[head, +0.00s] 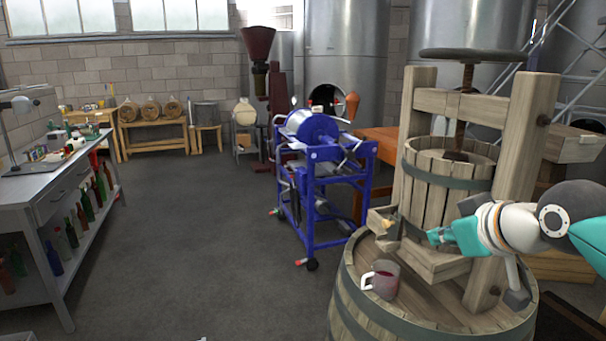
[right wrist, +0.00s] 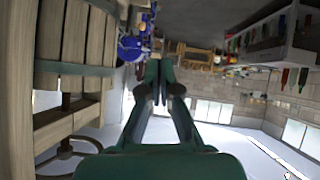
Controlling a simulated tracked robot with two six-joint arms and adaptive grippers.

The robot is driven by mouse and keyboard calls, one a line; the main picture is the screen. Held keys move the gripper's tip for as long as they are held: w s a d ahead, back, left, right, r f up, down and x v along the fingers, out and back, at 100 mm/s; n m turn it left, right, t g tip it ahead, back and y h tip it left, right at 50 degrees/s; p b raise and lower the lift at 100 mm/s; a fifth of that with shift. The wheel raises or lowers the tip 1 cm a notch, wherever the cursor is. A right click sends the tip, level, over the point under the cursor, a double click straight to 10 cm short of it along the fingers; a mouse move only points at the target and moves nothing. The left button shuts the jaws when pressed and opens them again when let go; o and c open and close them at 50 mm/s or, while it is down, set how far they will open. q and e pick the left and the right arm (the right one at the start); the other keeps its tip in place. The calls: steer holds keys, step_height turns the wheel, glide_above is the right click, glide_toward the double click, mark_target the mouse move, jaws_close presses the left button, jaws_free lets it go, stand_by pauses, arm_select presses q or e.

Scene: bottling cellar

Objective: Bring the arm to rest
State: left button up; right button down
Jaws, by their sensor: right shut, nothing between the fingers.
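My right arm comes in from the right in the head view. Its gripper (head: 437,236) is in front of the wooden basket press (head: 450,185), just above the press's spout tray. In the right wrist view the fingers of my right gripper (right wrist: 158,88) are together with nothing between them. The press staves (right wrist: 75,45) stand close beside it at the left of that view. My left gripper is not in view.
A mug of red liquid (head: 384,281) stands on the barrel top (head: 350,270) below the right gripper. A blue wheeled machine (head: 318,180) stands behind. A grey bench (head: 60,185) with bottles is at the left. The floor (head: 190,240) between is clear.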

steer(key=s+a+f+m+g+p, duration=0.2)
steer(key=f+g, duration=0.6)
steer(key=f, duration=2.7)
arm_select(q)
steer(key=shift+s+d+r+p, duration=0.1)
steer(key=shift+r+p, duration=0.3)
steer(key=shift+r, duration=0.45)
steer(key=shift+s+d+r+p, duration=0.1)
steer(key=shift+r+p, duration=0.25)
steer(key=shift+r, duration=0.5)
arm_select(e)
steer(key=s+a+f+m+g+y, duration=0.1)
steer(key=s+a+f, duration=0.3)
steer(key=s+f, duration=0.5)
steer(key=s+a+f+m+g, duration=0.1)
steer(key=s+a+f+m, duration=0.2)
steer(key=s+f, duration=0.7)
steer(key=shift+s+a+m+y, duration=0.4)
steer(key=shift+s+a, duration=0.05)
steer(key=shift+s, duration=1.85)
